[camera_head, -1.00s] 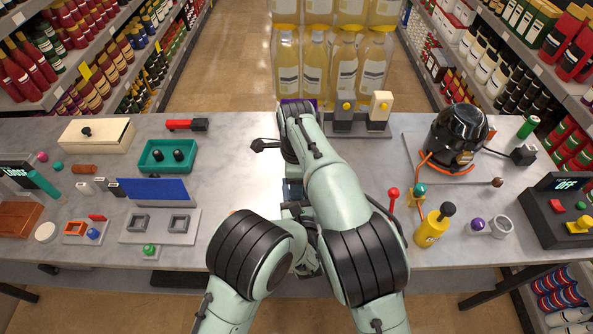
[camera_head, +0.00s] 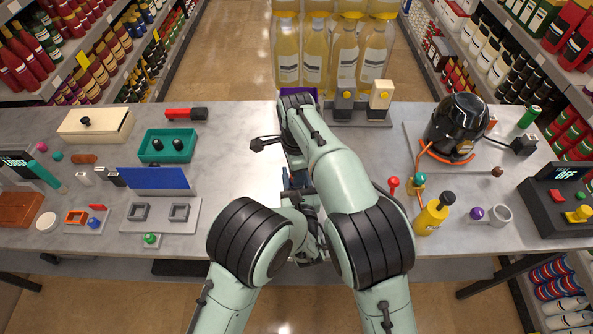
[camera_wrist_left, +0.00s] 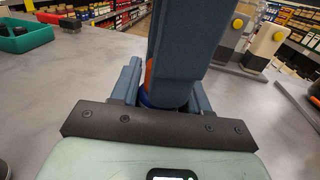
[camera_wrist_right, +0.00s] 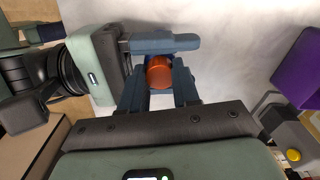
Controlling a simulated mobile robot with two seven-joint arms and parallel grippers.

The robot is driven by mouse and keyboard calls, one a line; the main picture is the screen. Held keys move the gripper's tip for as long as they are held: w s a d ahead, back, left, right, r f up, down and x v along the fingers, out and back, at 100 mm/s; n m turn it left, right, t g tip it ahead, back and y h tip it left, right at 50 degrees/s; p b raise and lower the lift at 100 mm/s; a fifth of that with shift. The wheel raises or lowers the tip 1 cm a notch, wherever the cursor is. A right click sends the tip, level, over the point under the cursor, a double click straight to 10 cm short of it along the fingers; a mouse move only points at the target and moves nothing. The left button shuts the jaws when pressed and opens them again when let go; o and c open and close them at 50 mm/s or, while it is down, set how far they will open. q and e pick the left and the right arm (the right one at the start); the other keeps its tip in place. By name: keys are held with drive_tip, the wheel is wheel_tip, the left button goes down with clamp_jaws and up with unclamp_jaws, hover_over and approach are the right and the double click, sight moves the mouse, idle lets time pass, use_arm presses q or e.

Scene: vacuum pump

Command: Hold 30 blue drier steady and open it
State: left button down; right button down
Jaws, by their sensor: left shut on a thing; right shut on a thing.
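The drier has a blue part and an orange round end. In the right wrist view the orange end of the drier (camera_wrist_right: 159,73) sits between the fingers of my right gripper (camera_wrist_right: 159,86), which is shut on it. In the left wrist view the lower blue part of the drier (camera_wrist_left: 152,101) lies between the fingers of my left gripper (camera_wrist_left: 163,90), which is shut on it; a large blue finger of my right gripper hides most of the drier. In the head view my arms hide the drier, and both grippers meet near the table's front middle.
A grey stand with two posts (camera_head: 360,117) is at the back middle. The black pump (camera_head: 455,130) stands at right, with a yellow bottle (camera_head: 431,218) in front. A green tray (camera_head: 167,147) and a grey fixture with a blue panel (camera_head: 160,181) are at left.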

drive_tip(key=c, duration=0.8)
unclamp_jaws()
drive_tip(key=shift+r, duration=0.1)
wheel_tip(320, 180, up, 4)
drive_tip(key=shift+r, duration=0.15)
drive_tip(key=shift+c, duration=0.5)
wheel_tip(320, 180, up, 3)
drive_tip(key=m, duration=0.2)
drive_tip(key=shift+r+m, duration=0.1)
drive_tip(key=shift+m, duration=0.3)
wheel_tip(320, 180, down, 8)
drive_tip(key=shift+r, duration=0.15)
